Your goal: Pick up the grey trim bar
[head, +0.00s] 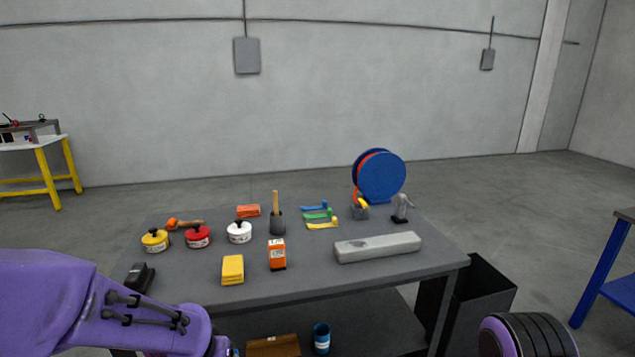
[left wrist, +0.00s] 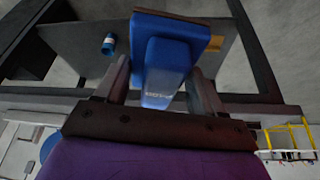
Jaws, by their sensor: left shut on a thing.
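The grey trim bar (head: 377,246) is a long light-grey block. It lies flat on the right part of the dark table in the head view, with no gripper touching it. My left gripper (left wrist: 160,66) shows in the left wrist view with its two dark fingers on either side of a blue tool-like thing (left wrist: 182,30), shut on it. In the head view my left arm comes in at the lower left, by the table's front edge, and its fingers are out of the picture. Part of my right arm shows at the lower right; its gripper is not visible.
The table (head: 330,285) carries pots, a yellow sponge-like block (head: 232,269), an orange box (head: 277,254), a blue reel (head: 381,177) and a small grey tool (head: 402,208) behind the bar. A lower shelf holds a blue can (head: 321,338). A black bin (head: 484,300) stands right.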

